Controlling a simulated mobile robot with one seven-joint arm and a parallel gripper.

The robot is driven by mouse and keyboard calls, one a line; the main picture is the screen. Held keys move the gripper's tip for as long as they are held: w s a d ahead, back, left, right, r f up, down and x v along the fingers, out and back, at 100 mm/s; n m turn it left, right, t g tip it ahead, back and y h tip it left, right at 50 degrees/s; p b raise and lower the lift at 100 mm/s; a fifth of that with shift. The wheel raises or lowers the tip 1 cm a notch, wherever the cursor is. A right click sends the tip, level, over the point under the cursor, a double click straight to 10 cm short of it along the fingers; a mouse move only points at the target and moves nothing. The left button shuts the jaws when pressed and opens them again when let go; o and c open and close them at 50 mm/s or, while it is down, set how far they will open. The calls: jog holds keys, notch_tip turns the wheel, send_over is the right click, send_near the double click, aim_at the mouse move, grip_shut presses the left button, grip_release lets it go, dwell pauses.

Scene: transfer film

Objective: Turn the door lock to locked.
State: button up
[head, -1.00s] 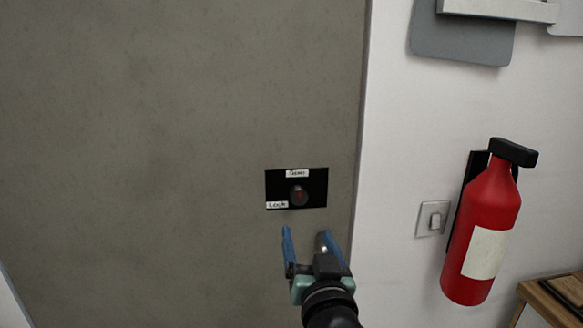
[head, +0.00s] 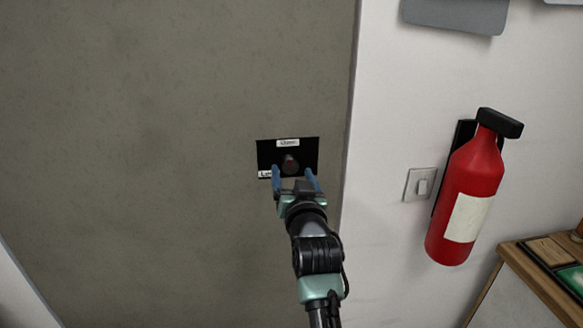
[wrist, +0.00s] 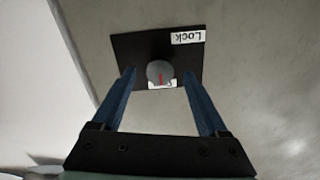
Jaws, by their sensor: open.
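The door lock is a round dark knob (head: 290,164) with a red mark, on a black plate (head: 309,147) fixed to the grey door (head: 150,150). A white label sits at the plate's top, and a "Lock" label at its lower left is partly hidden by a finger. In the wrist view the knob (wrist: 159,72) lies between and beyond the fingertips, its red line pointing toward the small label at the near plate edge; the "Lock" label (wrist: 188,37) is to the side. My gripper (head: 293,171) is open with blue fingers, just below the knob. I cannot tell whether they touch it.
A red fire extinguisher (head: 468,195) hangs on the white wall to the right. A light switch (head: 420,185) is beside it. A wooden-topped cabinet (head: 520,262) stands at lower right. The door surface around the plate is clear.

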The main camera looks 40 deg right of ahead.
jog(key=shift+x, duration=0.9)
grip_shut()
